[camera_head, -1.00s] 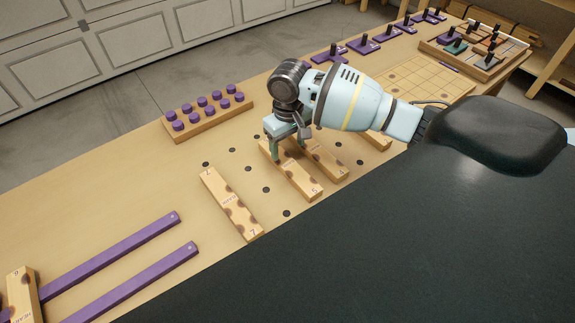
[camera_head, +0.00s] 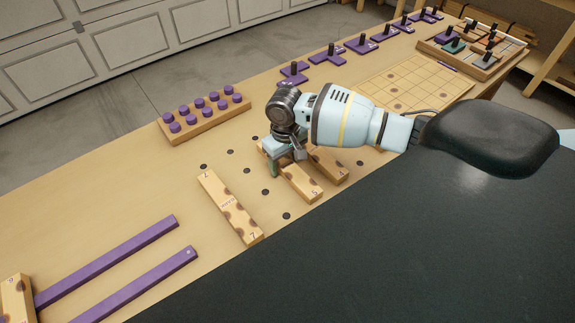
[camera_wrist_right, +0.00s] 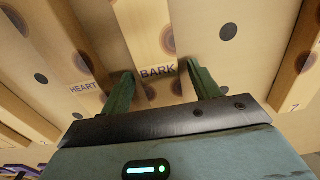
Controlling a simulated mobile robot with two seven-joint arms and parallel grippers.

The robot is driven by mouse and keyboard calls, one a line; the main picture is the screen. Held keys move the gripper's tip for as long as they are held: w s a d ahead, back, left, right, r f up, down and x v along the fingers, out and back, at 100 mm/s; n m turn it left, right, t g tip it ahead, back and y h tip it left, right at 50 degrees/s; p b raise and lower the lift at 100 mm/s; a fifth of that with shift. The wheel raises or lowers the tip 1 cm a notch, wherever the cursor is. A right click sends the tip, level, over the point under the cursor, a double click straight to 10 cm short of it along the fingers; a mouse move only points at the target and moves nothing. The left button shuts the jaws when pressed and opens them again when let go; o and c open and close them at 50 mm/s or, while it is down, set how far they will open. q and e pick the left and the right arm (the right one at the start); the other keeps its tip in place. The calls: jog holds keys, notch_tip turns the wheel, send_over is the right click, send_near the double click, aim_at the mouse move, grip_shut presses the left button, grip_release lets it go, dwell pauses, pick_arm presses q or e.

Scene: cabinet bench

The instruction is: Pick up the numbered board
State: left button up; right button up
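A tan wooden numbered board (camera_head: 302,183) with dark knots lies on the bench below my right gripper (camera_head: 284,162). In the right wrist view this board (camera_wrist_right: 150,30) bears the word BARK, and the two green fingers (camera_wrist_right: 160,80) stand spread along its two sides. Whether they touch it cannot be told. A similar board (camera_head: 328,165) lies close to its right. Another numbered board (camera_head: 230,207), marked 7, lies apart to the left. In the right wrist view a board marked HEART (camera_wrist_right: 80,65) is left of the fingers. My left gripper is not in view.
Two purple rails (camera_head: 110,262) lie at the front left, with another board (camera_head: 17,298) across their ends. A peg block (camera_head: 205,118) with purple pegs stands behind. A grid board (camera_head: 415,83) and a tray (camera_head: 470,62) are at the right. Dark holes dot the bench.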

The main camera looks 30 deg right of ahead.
aim_at(285, 164)
jog(key=c, duration=1)
jog(key=shift+r, duration=0.15)
jog(key=shift+r, duration=0.6)
notch_tip(285, 164, up, 2)
jog(key=shift+r, duration=0.2)
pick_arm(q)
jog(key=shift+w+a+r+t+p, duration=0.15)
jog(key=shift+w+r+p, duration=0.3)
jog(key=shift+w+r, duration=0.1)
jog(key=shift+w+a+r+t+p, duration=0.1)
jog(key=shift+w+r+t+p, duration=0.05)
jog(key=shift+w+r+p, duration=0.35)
pick_arm(e)
jog(key=s+a, duration=0.3)
jog(key=a, duration=0.1)
jog(key=s+a, duration=0.4)
jog(key=s+a+r, duration=0.1)
jog(key=s+a, duration=0.2)
jog(key=a, duration=0.1)
jog(key=shift+s, duration=0.25)
